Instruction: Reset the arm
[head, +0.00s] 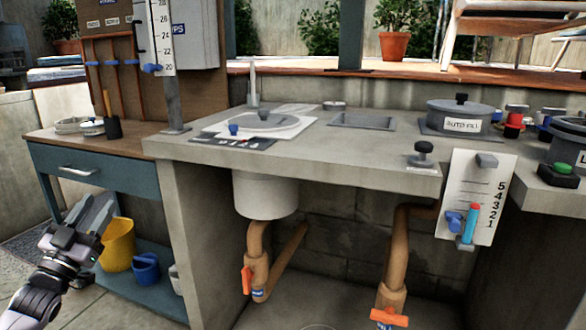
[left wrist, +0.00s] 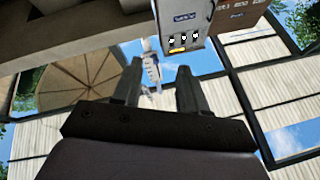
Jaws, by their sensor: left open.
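My left gripper (head: 92,215) is at the lower left of the head view, in front of the blue-grey drawer cabinet. Its fingers point up and it holds nothing. In the left wrist view its two fingers (left wrist: 155,85) stand apart with an empty gap between them. That view looks upward, with a white gauge strip (left wrist: 152,70) and a grey box (left wrist: 184,28) beyond the fingers. My right gripper shows in neither view.
The concrete counter (head: 310,147) carries a grey pot (head: 461,115) and a black knob (head: 423,152). Orange-handled pipes (head: 393,260) run below. A yellow bucket (head: 118,246) and a blue bucket (head: 146,268) stand on the cabinet's low shelf, close to my left arm. A scale plate (head: 485,190) hangs at the counter's right front.

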